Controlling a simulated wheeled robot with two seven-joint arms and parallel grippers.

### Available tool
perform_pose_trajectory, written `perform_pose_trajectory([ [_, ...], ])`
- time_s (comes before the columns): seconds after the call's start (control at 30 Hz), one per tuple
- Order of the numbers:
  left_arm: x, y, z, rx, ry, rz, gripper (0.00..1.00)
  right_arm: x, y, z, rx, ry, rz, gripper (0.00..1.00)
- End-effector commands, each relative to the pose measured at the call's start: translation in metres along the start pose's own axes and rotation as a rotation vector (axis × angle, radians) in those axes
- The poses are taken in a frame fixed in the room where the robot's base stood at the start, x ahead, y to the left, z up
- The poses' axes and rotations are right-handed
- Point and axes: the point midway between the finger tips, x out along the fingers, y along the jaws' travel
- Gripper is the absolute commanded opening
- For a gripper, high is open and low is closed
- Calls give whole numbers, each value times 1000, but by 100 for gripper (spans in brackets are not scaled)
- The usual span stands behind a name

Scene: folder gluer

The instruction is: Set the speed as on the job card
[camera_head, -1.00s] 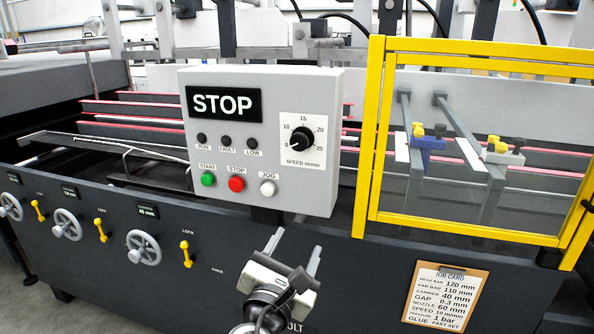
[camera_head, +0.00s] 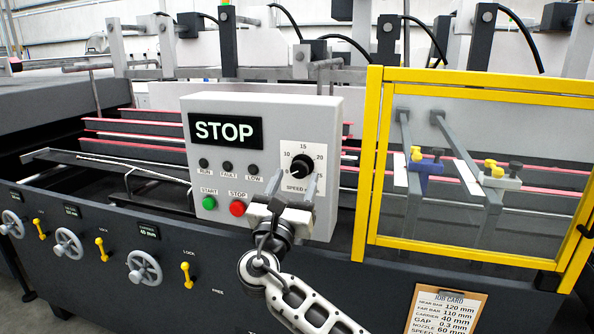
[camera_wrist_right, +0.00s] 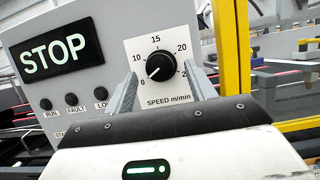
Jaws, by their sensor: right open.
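The black speed knob (camera_head: 302,166) is on a white dial plate at the right of the grey control panel (camera_head: 328,115). Its white mark points to the lower left, below the 10; the knob also shows in the right wrist view (camera_wrist_right: 160,66). My right gripper (camera_head: 293,185) is open in front of the dial, just below the knob. In the right wrist view its two fingers (camera_wrist_right: 163,86) stand on either side of the knob's lower part, not closed on it. The job card (camera_head: 446,312) hangs at lower right; its lower lines are cut off. My left gripper is not in view.
The display (camera_head: 226,131) reads STOP. A green START button (camera_head: 209,203) and red STOP button (camera_head: 237,208) sit left of my gripper; the JOG button is hidden behind it. A yellow guard frame (camera_head: 372,165) stands close to the panel's right.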

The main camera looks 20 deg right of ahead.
Motion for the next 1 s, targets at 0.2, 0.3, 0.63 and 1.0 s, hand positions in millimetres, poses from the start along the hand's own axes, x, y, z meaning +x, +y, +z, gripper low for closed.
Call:
perform_pose_trajectory([
  [0.2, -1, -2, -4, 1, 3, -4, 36, 20, 0, 0, 0, 0, 0, 55],
  [0.3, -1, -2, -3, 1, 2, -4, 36, 22, 0, 0, 0, 1, 0, 55],
  [0.63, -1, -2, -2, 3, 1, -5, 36, 22, 0, 0, 0, 1, 0, 25],
  [1.0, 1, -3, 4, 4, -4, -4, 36, 21, 0, -2, 23, 1, -9, 12],
])
